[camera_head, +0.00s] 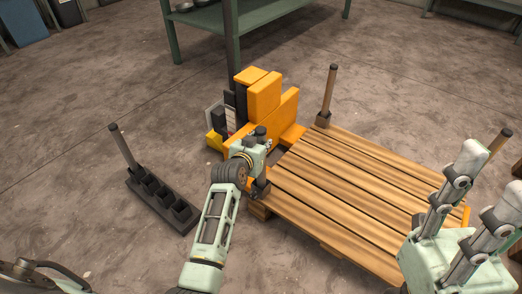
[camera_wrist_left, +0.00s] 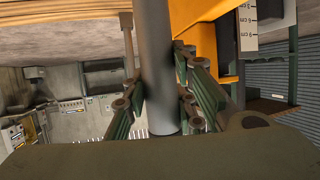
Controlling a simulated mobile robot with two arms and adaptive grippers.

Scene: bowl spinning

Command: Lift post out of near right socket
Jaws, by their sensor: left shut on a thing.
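My left gripper (camera_head: 258,147) is shut on a post at the pallet's left corner. The post's dark cap (camera_head: 261,131) shows just above the fingers. In the left wrist view the post (camera_wrist_left: 158,65) stands as a grey rod between the fingers (camera_wrist_left: 160,100). A dark socket (camera_head: 262,188) sits below at that corner; my gripper partly hides the post, so I cannot tell how deep it sits. Other posts stand at the far corner (camera_head: 329,92) and at the right (camera_head: 500,142) of the wooden pallet (camera_head: 350,185). My right gripper (camera_head: 488,188) is open, its fingers spread, over the pallet's right side.
A dark rack (camera_head: 160,200) with several square slots lies on the floor at left, with one post (camera_head: 123,147) standing in its far end. An orange and black pallet truck (camera_head: 263,100) stands behind my left gripper. A green table (camera_head: 205,20) is at the back.

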